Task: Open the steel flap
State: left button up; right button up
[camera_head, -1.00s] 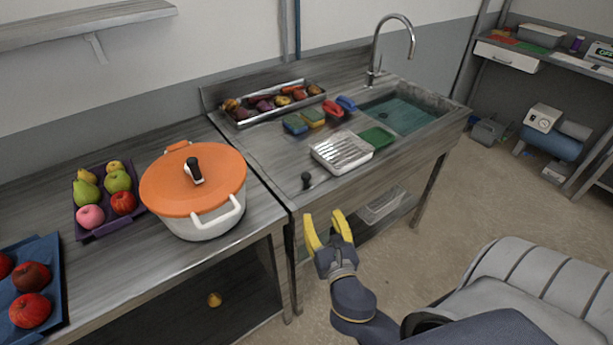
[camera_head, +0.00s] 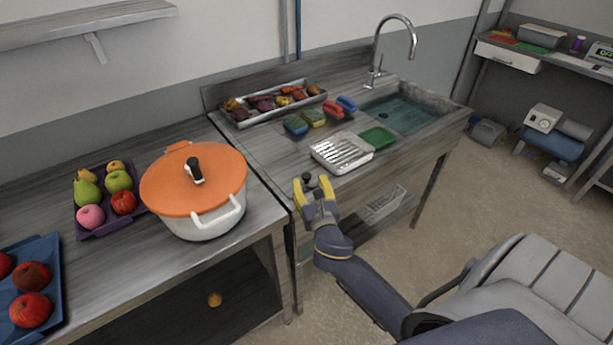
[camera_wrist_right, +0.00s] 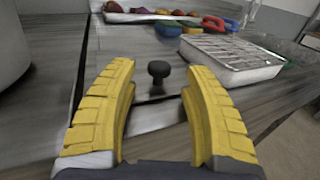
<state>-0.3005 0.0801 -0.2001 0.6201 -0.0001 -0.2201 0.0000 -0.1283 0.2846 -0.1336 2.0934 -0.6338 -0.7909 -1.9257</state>
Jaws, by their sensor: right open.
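The steel flap (camera_wrist_right: 125,52) looks like a flat grey panel lying level in the counter top, with a small black knob (camera_wrist_right: 158,70) near its front edge. Its outline is hard to make out in the head view. My right gripper (camera_head: 312,183) is open at the counter's front edge, with its yellow fingers on either side of the knob (camera_head: 307,178). In the right wrist view the knob shows in the gap between the open fingers (camera_wrist_right: 158,80), and I see no contact. My left gripper is not in view.
A white dish rack (camera_head: 342,153) stands just right of the knob. Sponges (camera_head: 296,125) and a vegetable tray (camera_head: 240,120) lie behind. A white pot with an orange lid (camera_head: 170,190) stands on the left counter. The sink (camera_head: 405,112) is at the right.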

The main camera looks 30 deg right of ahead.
aim_at(308, 179)
jog(key=shift+x, duration=1.9)
jog(key=shift+c, duration=0.4)
grip_shut()
